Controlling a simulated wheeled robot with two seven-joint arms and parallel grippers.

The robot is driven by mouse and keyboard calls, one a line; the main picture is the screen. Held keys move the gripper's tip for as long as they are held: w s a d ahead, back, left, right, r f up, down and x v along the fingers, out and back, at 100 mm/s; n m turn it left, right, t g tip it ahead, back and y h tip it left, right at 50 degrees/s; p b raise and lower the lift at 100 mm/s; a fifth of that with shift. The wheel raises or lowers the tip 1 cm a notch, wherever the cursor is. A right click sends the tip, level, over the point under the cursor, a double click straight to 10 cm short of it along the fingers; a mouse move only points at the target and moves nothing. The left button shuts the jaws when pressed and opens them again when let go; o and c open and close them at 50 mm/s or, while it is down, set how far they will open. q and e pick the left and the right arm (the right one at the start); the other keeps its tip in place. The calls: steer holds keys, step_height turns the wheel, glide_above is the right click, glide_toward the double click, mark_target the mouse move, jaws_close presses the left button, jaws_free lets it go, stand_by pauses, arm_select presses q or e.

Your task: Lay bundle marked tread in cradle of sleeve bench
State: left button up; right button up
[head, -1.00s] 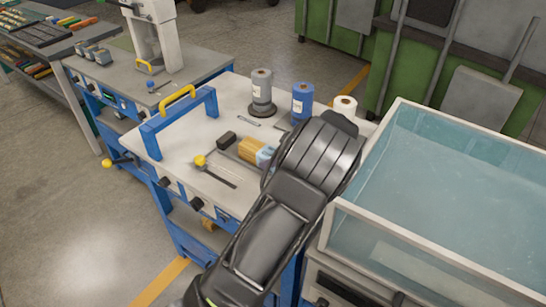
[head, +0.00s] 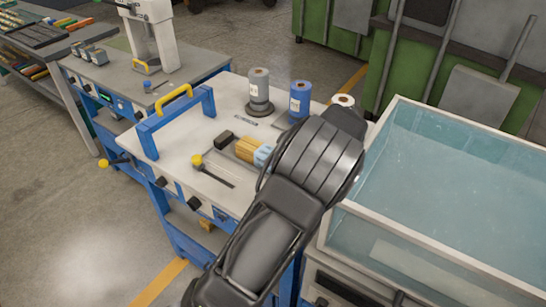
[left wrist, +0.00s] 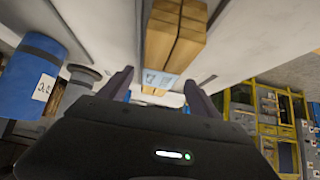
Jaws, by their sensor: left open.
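The bundle (head: 246,149) of pale wooden sticks has a light-blue wrap and lies on the white top of the blue-framed bench (head: 206,131). It sits along low grey edges that look like the cradle, with a dark block (head: 224,138) at its far end. In the left wrist view, the bundle (left wrist: 174,38) shows its sticks and a pale printed label, too small to read. My left gripper (left wrist: 158,77) is open, its fingers apart on either side of the label end. In the head view my left arm hides that gripper and the bundle's near end.
A blue frame with a yellow handle (head: 175,102) rises at left. A yellow-knobbed lever (head: 197,160) lies near the front. A water tank (head: 450,190) adjoins at right.

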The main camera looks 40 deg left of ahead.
arm_select(q)
steer(key=shift+v, duration=1.35)
